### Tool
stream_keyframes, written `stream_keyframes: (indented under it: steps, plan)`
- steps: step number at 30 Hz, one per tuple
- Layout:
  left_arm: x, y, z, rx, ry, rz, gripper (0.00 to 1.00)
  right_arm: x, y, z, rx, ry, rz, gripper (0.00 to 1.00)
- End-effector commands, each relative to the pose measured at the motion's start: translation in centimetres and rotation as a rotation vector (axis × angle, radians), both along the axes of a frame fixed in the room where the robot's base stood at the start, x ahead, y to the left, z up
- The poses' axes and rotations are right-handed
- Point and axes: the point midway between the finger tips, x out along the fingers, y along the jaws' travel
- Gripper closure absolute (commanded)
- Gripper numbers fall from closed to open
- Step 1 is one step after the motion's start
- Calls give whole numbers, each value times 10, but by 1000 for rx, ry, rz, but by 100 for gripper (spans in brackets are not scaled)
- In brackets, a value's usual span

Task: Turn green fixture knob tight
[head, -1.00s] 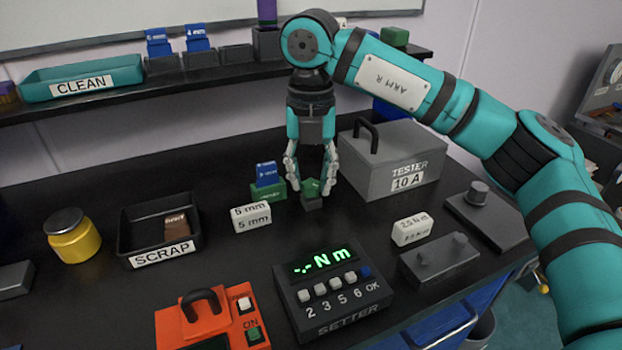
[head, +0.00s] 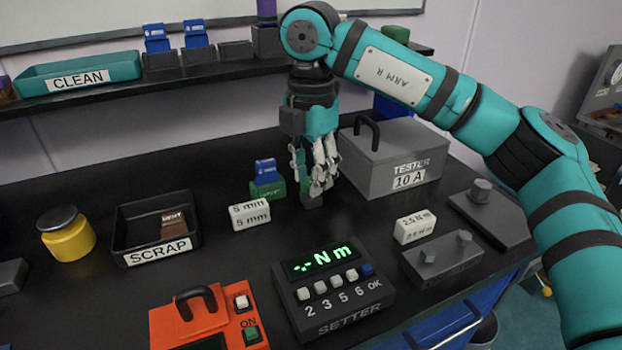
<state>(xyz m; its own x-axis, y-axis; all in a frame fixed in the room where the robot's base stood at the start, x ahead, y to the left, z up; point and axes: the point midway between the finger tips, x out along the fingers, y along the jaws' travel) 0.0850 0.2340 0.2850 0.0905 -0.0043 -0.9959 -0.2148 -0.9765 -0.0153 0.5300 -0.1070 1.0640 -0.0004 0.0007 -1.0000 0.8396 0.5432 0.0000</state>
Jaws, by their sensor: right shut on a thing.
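The green fixture knob sits on a small dark base (head: 312,201) in the middle of the bench. My right gripper (head: 316,180) points straight down over it, with its fingers closed around the knob. The fingers hide most of the knob. My left gripper is not in the head view.
The grey tester (head: 400,150) stands close right of my right gripper. In front is the setter (head: 335,290); the scrap tray (head: 155,230) is farther left.

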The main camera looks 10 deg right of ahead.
Motion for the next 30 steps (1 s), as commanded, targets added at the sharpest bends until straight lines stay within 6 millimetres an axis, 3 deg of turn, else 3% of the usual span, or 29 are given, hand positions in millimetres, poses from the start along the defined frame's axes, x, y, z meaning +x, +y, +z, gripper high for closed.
stream_keyframes:
  steps: [8,18,25,26,30]
  plan:
    - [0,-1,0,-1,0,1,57,0,0,1,1,-1,-18,100]
    - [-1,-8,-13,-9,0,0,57,0,0,-1,0,-1,-389,100]
    - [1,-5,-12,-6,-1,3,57,0,0,1,0,-1,-414,100]
    - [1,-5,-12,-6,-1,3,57,0,0,1,0,-1,-413,67]
    - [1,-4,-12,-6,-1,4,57,0,0,0,0,-1,-412,52]
